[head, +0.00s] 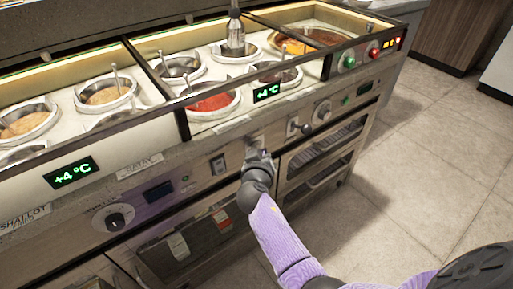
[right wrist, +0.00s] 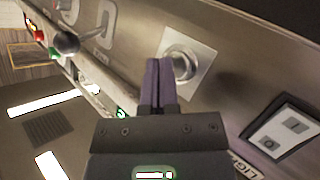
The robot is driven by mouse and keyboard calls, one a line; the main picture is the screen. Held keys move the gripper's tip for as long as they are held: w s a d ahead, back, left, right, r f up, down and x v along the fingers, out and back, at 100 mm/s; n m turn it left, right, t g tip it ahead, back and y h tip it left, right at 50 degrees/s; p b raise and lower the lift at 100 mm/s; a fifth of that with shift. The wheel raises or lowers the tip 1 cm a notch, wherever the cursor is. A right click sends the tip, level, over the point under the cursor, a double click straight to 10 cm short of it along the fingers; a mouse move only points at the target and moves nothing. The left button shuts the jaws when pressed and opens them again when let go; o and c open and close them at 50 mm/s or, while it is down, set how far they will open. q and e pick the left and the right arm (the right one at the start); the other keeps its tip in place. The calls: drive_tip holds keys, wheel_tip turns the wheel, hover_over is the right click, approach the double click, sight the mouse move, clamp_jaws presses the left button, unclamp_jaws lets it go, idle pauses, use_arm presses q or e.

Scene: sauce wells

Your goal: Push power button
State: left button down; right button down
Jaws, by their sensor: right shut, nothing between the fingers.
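A round metal button on a square plate (right wrist: 183,66) sits on the counter's steel front panel in the right wrist view. My right gripper (right wrist: 160,66) is shut and empty, its fingertips overlapping the left side of the button in that view. I cannot tell whether they touch it. In the head view the right gripper (head: 256,152) is at the front panel, just right of a rocker switch (head: 218,164), and largely hides the button. The rocker switch also shows in the right wrist view (right wrist: 281,134), with a partly cut-off label beside it. My left gripper is out of view.
To the right along the panel are a lever with a dark ball (head: 305,128), a round knob (head: 322,111), and green (head: 349,62) and red (head: 375,53) buttons. A dial (head: 114,218) is at left. Sauce wells lie above. Open tiled floor (head: 440,130) is at right.

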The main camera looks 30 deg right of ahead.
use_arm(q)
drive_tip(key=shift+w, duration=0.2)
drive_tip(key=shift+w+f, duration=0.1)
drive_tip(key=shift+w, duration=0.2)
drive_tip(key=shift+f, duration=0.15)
use_arm(e)
drive_tip(key=shift+w, duration=0.1)
